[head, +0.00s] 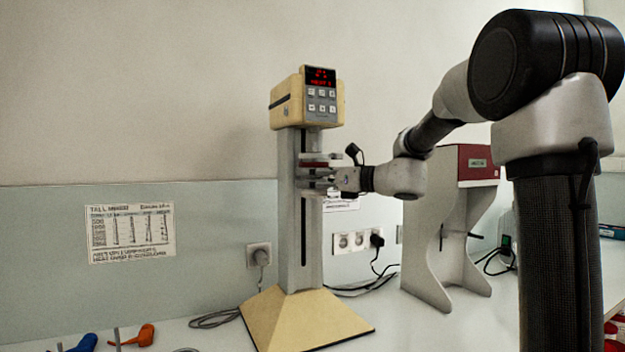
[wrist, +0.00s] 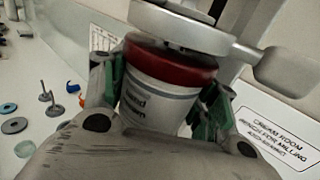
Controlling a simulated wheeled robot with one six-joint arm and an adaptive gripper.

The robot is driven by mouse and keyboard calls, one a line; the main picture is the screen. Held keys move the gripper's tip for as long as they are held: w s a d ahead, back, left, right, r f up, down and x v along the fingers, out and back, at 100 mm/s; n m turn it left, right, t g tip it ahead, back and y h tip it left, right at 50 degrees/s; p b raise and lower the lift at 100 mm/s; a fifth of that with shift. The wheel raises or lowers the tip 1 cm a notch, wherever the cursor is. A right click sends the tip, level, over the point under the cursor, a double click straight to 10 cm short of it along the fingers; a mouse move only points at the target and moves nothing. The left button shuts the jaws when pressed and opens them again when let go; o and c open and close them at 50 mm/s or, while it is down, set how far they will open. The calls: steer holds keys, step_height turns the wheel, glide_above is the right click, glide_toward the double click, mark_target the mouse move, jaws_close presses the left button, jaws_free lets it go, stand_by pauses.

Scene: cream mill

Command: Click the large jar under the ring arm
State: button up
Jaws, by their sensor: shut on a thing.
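The large jar (wrist: 160,97) is white with printed text and a dark red band at its top. In the wrist view my gripper (wrist: 162,112) is shut on the jar, with green-padded fingers on both sides of it. The ring arm (wrist: 185,28) is a pale round head directly above the jar's red top; they look touching or nearly so, and I cannot tell if they are locked. In the head view my gripper (head: 325,183) is at the mill's column, and the jar's red top (head: 315,163) shows just under the ring arm (head: 318,156).
The cream mill (head: 308,105) has a lit red display and a wide base (head: 300,318) on the bench. A red-topped grey stand (head: 478,165) is to the right. Loose discs and stemmed parts (wrist: 50,100) lie on the bench, with orange (head: 140,335) and blue pieces (head: 85,343) at front left.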

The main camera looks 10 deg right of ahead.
steer(key=shift+r, duration=0.25)
stand_by(0.5)
steer(key=o, duration=1.2)
steer(key=shift+c, duration=0.2)
steer(key=o, duration=0.3)
steer(key=shift+o, duration=0.2)
steer(key=v, duration=0.9)
